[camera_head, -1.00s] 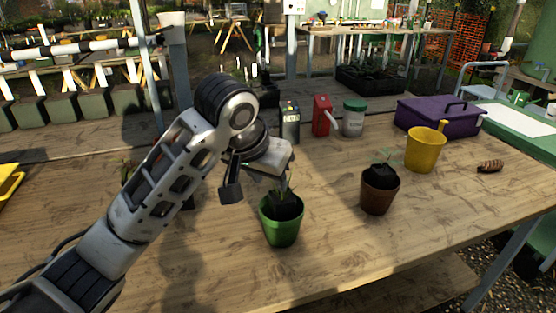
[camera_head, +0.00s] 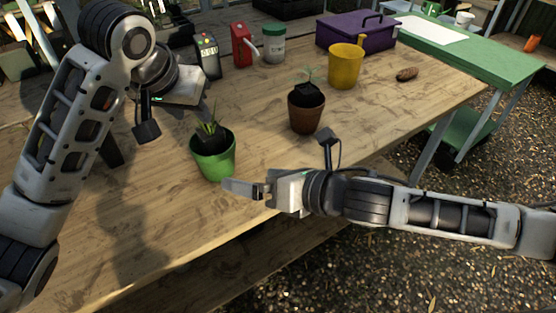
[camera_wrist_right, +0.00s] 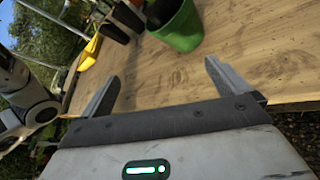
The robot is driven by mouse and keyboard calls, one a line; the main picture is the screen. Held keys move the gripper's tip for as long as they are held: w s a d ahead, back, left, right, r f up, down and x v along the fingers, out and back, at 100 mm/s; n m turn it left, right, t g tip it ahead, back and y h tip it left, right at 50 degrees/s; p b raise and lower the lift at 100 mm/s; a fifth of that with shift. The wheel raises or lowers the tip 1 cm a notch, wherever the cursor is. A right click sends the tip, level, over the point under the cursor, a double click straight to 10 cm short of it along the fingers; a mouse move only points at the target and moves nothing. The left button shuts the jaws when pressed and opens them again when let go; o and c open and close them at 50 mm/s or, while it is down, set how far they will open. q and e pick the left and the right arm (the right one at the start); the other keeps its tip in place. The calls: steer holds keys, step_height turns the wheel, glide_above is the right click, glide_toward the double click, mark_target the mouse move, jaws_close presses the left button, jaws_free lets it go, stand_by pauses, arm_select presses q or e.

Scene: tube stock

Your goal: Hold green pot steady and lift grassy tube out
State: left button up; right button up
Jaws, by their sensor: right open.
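The green pot (camera_head: 214,163) stands upright on the wooden table in the head view. A black tube (camera_head: 211,144) with grassy leaves sits inside it, its rim above the pot's. My left gripper (camera_head: 204,106) is just behind and above the grassy leaves; its fingers are mostly hidden, and I cannot tell whether they touch anything. My right gripper (camera_head: 246,188) is open and empty at the table's front edge, just right of the green pot. In the right wrist view the green pot (camera_wrist_right: 180,32) lies beyond my open fingers, with the black tube (camera_wrist_right: 160,10) partly cut off.
A brown pot (camera_head: 306,115) with a seedling stands behind the right gripper. A yellow bucket (camera_head: 345,68), a purple toolbox (camera_head: 352,36), a lidded jar (camera_head: 274,46) and a red can (camera_head: 242,46) stand farther back. The table between the green and brown pots is clear.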

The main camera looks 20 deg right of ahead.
mark_target(229, 155)
steer(key=w+d+r+n, duration=0.2)
steer(key=d+n, duration=0.2)
steer(key=n, duration=0.2)
steer(key=shift+h, duration=0.5)
steer(key=x, duration=1.6)
steer(key=shift+a, duration=0.1)
